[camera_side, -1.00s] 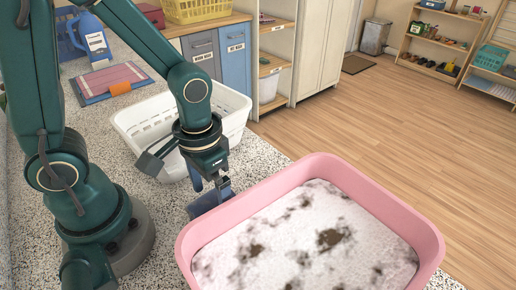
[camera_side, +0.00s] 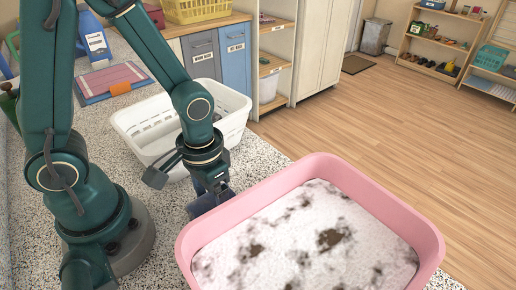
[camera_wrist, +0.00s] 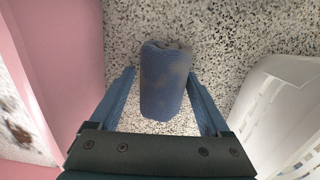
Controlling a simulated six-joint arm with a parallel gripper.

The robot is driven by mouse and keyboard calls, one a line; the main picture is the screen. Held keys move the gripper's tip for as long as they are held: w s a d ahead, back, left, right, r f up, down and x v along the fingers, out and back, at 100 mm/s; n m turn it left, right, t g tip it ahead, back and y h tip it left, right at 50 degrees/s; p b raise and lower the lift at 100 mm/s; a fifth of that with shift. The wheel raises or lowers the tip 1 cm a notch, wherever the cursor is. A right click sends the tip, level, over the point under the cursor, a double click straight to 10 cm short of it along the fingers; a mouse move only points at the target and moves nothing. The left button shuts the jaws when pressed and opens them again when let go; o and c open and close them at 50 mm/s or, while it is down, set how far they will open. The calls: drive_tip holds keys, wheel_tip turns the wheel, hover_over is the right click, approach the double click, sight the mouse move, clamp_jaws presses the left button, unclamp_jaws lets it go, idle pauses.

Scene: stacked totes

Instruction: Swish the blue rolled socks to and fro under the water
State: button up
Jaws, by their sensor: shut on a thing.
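The blue rolled socks (camera_wrist: 165,85) show in the wrist view between the two blue fingers of my gripper (camera_wrist: 160,72), with brownish smudges on them. My gripper is shut on the socks. In the side view the socks (camera_side: 205,204) are on the speckled worktop, beside the left wall of the pink tub (camera_side: 405,208). My gripper (camera_side: 214,188) points down over them and partly hides them. The tub is filled with white foam (camera_side: 290,222) marked by dark brown patches. Any water beneath the foam is hidden.
A white laundry basket (camera_side: 238,124) stands behind my gripper, close on its other side; it shows at the right of the wrist view (camera_wrist: 262,105). A pink and blue folded item (camera_side: 112,80) and a blue bottle (camera_side: 95,42) are at the back left.

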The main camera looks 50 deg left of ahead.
drive_tip(key=shift+r, duration=0.15)
wheel_tip(320, 180, up, 9)
drive_tip(key=shift+f, duration=0.1)
drive_tip(key=shift+r, duration=0.25)
drive_tip(key=w+d+r, duration=0.2)
drive_tip(key=w+r, duration=0.1)
drive_tip(key=r, duration=0.1)
drive_tip(key=r+m, duration=0.2)
drive_tip(key=m, duration=0.4)
hover_over(304, 275)
drive_tip(key=shift+f, duration=7.3)
